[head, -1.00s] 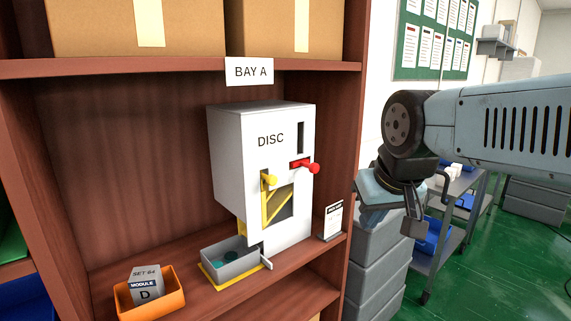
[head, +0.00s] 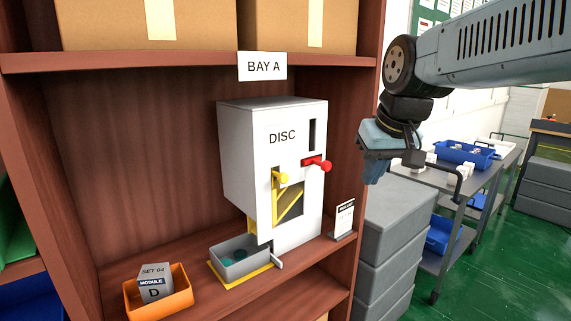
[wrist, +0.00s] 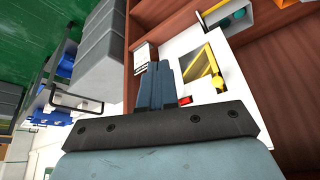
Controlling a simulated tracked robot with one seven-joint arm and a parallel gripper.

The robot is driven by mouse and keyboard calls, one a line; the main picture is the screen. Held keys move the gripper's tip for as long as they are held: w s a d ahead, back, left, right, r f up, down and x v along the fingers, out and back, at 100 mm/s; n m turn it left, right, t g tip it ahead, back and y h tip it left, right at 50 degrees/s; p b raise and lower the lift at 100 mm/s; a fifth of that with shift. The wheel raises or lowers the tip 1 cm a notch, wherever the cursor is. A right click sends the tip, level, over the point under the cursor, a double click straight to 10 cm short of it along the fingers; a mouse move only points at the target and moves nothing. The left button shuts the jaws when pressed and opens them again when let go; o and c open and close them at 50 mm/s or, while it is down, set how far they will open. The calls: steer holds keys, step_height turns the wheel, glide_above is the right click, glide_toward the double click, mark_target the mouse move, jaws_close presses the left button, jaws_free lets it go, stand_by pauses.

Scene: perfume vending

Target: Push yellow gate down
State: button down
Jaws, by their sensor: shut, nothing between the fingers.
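The white DISC machine (head: 238,150) stands upright on the shelf. A yellow gate (head: 287,204) with a diagonal bar and a round yellow knob (head: 284,177) is on its front. The knob is at the top of the gate, left of a red handle (head: 316,163). In the wrist view the yellow gate (wrist: 203,66) lies right of my fingers, and the red handle shows close beside them (wrist: 185,101). My gripper (head: 373,178) is shut and empty. In the head view it hangs to the right of the machine, apart from it.
A grey tray (head: 240,262) with teal discs sits below the gate. An orange bin (head: 160,300) holds a module box. The cabinet's right wall (head: 362,130) and a small sign (head: 343,218) stand near my gripper. Grey crates (head: 392,230) are outside the cabinet.

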steer(key=w+a+r+n+g+y, duration=0.1)
steer(key=w+a+r+n, duration=0.1)
steer(key=w+a, duration=0.5)
steer(key=w+a+r+n+g+y, duration=0.15)
steer(key=w+a, duration=0.25)
steer(key=w, duration=0.6)
steer(key=x, duration=0.9)
steer(key=shift+w+f+m+h, duration=0.1)
steer(key=shift+m+h, duration=0.15)
steer(key=shift+m, duration=0.1)
